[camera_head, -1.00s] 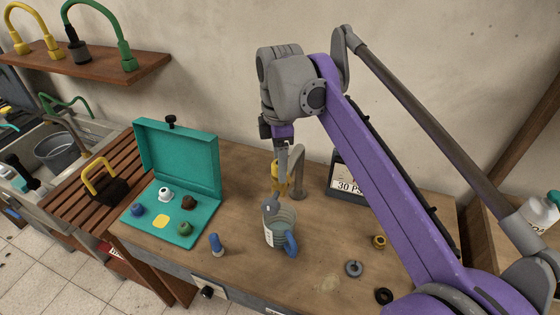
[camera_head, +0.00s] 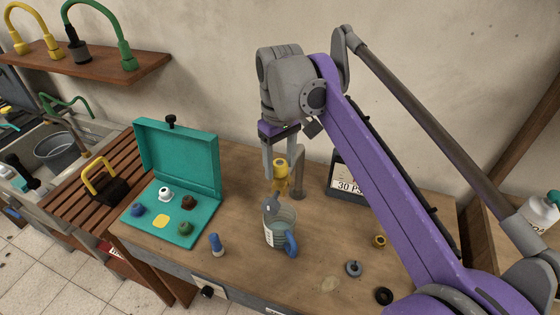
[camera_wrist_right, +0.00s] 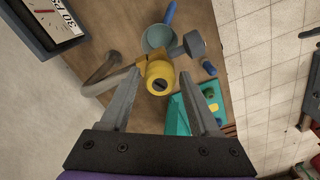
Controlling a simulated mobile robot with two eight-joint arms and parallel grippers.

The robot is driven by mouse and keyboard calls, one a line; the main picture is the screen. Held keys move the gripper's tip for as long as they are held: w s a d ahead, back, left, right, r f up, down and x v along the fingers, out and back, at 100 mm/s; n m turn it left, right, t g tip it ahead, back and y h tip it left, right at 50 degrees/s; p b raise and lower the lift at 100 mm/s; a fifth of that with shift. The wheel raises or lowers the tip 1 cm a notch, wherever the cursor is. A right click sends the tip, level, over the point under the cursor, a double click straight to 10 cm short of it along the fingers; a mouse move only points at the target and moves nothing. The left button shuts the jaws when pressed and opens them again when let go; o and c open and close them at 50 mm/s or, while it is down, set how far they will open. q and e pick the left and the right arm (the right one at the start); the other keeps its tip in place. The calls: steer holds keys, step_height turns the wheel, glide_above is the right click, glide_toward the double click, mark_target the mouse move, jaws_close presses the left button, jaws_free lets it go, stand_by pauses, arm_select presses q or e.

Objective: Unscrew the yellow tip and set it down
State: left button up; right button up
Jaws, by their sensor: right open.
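The yellow fitting (camera_head: 281,173) stands at the end of a grey curved pipe (camera_head: 299,172) above the worktop. A grey nozzle (camera_head: 271,204) angles down below it. My right gripper (camera_head: 281,182) points down over it, open, one finger on each side. In the right wrist view the fitting's round, dark-centred yellow end (camera_wrist_right: 160,78) faces the camera between the open fingertips (camera_wrist_right: 160,88), apparently with gaps on both sides. In the teal case (camera_head: 205,215), a flat yellow square (camera_head: 161,221) lies among blue, white, brown and green pieces. My left gripper is out of view.
A jug (camera_head: 270,236) with a blue handle stands under the nozzle. A blue-topped piece (camera_head: 215,244) stands left of it. A gauge box (camera_head: 342,190) is behind right. Rings (camera_head: 354,268) lie at front right. The worktop between case and jug is mostly clear.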

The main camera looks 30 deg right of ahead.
mark_target(280, 163)
steer(key=c, duration=0.8)
steer(key=shift+o, duration=0.2)
steer(key=n, duration=0.6)
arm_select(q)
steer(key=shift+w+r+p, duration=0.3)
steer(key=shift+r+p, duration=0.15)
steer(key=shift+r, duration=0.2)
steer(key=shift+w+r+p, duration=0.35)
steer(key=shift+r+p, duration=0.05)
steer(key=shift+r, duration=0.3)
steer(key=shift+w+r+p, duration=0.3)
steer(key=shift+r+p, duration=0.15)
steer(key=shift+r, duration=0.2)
arm_select(e)
steer(key=shift+r, duration=2.3)
